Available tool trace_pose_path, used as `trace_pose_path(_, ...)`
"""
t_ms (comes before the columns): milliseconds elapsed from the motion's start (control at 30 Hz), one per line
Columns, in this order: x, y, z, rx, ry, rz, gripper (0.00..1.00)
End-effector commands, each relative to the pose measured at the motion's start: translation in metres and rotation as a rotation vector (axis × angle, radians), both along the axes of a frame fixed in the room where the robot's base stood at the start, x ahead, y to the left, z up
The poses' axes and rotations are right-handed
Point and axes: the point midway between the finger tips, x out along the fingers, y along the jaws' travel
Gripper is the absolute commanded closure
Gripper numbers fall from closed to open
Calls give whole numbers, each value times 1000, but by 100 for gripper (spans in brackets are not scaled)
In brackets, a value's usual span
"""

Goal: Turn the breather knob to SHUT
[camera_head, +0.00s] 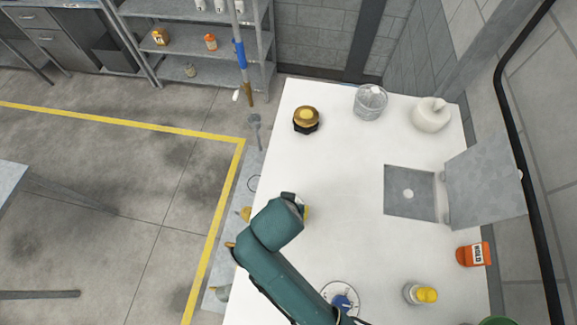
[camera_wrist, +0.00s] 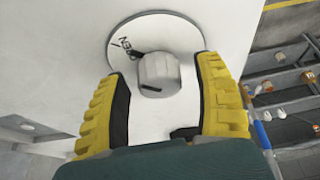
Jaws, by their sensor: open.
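In the wrist view a grey knob (camera_wrist: 160,74) sits on a round white dial plate (camera_wrist: 190,35). Lettering that appears to read OPEN is at the plate's upper left, with a black mark near it. A dark mark shows on the knob's lower edge. My gripper (camera_wrist: 163,88) is open, with its yellow fingers on either side of the knob; I cannot tell if they touch it. SHUT lettering is not visible. In the head view my gripper (camera_head: 303,211) is over the left part of the white bench, and my arm hides the knob.
A dial with a blue knob (camera_head: 343,302) and a yellow-capped bottle (camera_head: 420,293) are near the white bench (camera_head: 345,150) front. A brass-topped piece (camera_head: 306,119), a glass jar (camera_head: 370,101) and a white pot (camera_head: 431,114) stand at the back. An open hatch lid (camera_head: 485,180) rises at right.

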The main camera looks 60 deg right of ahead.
Motion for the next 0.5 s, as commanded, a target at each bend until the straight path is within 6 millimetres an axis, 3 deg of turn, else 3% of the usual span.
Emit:
trace_pose_path(267,0,-1,-2,0,0,0,35)
trace_pose_path(500,0,-1,-2,0,0,0,81)
